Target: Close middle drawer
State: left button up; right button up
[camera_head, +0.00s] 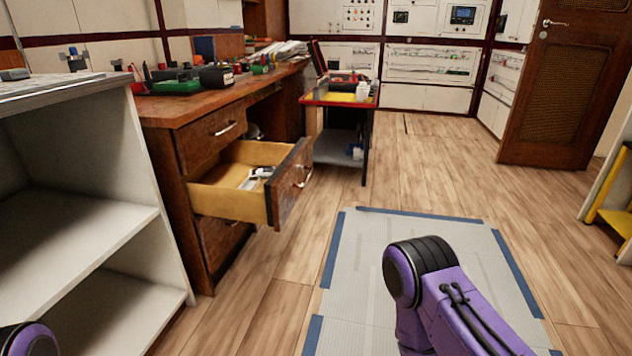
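The middle drawer (232,201) of the brown wooden desk (160,143) is pulled far out. Its dark front panel (291,180) has a metal handle (304,176) and faces right. White and dark items (256,176) lie inside it. The top drawer (208,138) above it and the lower drawer (222,242) below it look shut; the open drawer partly hides the lower one. A purple and black part of my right arm shows at the bottom right, well apart from the drawer. A small part of my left arm shows at the bottom left corner. Neither gripper is in view.
A white shelf unit (75,200) stands at the left, close beside the desk. A small cart (340,132) with red edges stands beyond the drawer. Tools and boxes lie on the desk top. A grey mat (390,232) edged with blue tape lies on open wooden floor.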

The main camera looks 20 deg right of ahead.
aim_at(212, 191)
jog(key=z, duration=0.75)
jog(key=i, duration=1.75)
jog(key=u, duration=1.45)
jog(key=k, duration=0.85)
jog(key=z, duration=0.55)
jog(key=i, duration=0.5)
